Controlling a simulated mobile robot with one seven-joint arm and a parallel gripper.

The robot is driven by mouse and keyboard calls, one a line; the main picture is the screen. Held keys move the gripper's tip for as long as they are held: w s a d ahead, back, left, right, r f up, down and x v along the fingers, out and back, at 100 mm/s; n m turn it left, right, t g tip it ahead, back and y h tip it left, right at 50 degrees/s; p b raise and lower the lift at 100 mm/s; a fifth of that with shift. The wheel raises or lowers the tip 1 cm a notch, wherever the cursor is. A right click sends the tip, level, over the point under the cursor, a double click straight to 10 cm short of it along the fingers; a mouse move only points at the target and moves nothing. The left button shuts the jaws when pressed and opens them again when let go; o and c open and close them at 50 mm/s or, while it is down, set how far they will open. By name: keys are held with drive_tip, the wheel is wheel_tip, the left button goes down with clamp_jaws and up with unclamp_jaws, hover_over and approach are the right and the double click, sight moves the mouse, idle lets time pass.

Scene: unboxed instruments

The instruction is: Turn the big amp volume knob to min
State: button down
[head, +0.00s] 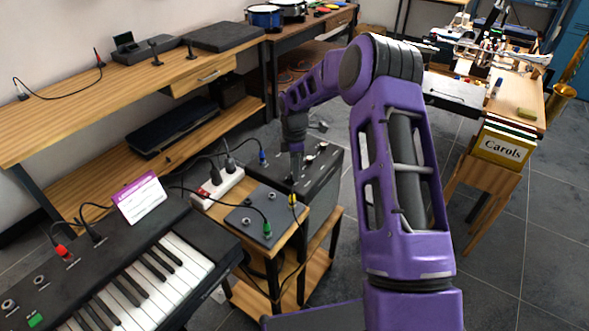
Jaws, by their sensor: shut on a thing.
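The amp (322,172) is a black box behind the small wooden stand, in the middle of the head view. Small light knobs (309,158) show on its top panel. My gripper (296,176) points down onto the amp's top, to the left of these knobs. It is shut on what appears to be the big volume knob, which the fingers hide. The knob's pointer and angle cannot be seen.
A yellow plug (292,199) with a cable sits just in front of my gripper. A dark pedal plate (254,222) and a white power strip (217,187) lie on the wooden stand. A keyboard (150,280) is at the front left.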

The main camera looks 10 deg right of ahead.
drive_tip(key=c, duration=0.7)
unclamp_jaws()
drive_tip(key=shift+o, duration=0.2)
wheel_tip(320, 180, up, 18)
drive_tip(key=p, duration=0.1)
drive_tip(key=shift+f, duration=0.25)
